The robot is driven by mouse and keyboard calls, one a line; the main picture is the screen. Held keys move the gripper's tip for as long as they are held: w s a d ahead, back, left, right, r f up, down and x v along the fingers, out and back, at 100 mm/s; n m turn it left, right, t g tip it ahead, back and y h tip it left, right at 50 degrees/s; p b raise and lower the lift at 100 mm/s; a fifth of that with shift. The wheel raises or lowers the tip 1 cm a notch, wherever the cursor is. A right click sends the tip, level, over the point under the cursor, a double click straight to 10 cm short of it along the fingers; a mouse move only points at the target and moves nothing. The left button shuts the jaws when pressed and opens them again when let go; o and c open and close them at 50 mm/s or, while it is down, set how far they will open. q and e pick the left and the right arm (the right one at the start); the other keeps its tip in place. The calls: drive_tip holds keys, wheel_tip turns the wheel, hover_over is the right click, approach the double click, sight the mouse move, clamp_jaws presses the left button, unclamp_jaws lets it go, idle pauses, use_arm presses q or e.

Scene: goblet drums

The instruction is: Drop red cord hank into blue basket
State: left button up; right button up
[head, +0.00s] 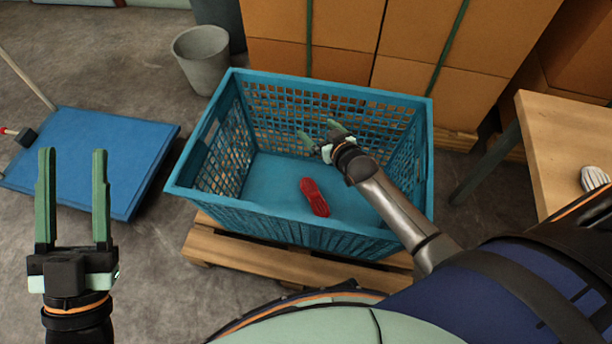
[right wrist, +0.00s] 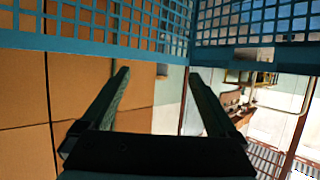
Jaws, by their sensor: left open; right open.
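The red cord hank (head: 314,197) lies on the floor of the blue basket (head: 300,235), near its front wall. My right gripper (head: 318,132) is over the inside of the basket, open and empty, apart from the hank and further back. In the right wrist view my right gripper's fingers (right wrist: 158,85) are spread with nothing between them, and the basket's lattice wall (right wrist: 110,40) crosses the top. My left gripper (head: 74,165) is open and empty at the left of the head view, clear of the basket.
The basket stands on a wooden pallet (head: 225,250). Cardboard boxes (head: 325,40) are stacked behind it. A grey bucket (head: 202,58) stands at the back left. A blue platform (head: 130,150) lies on the left. A wooden table (head: 560,150) with a white item (head: 594,178) is at right.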

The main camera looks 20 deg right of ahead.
use_arm(q)
wheel_tip(320, 180, down, 23)
drive_tip(key=w+a+n+g+y+p, duration=0.1)
drive_tip(key=n+g+y+p, duration=0.3)
drive_tip(key=n+g+y, duration=0.2)
drive_tip(key=shift+w+a+r+g+y, duration=0.25)
drive_tip(key=shift+g+y, duration=0.25)
drive_tip(key=shift+g, duration=0.9)
use_arm(e)
drive_tip(key=v, duration=1.1)
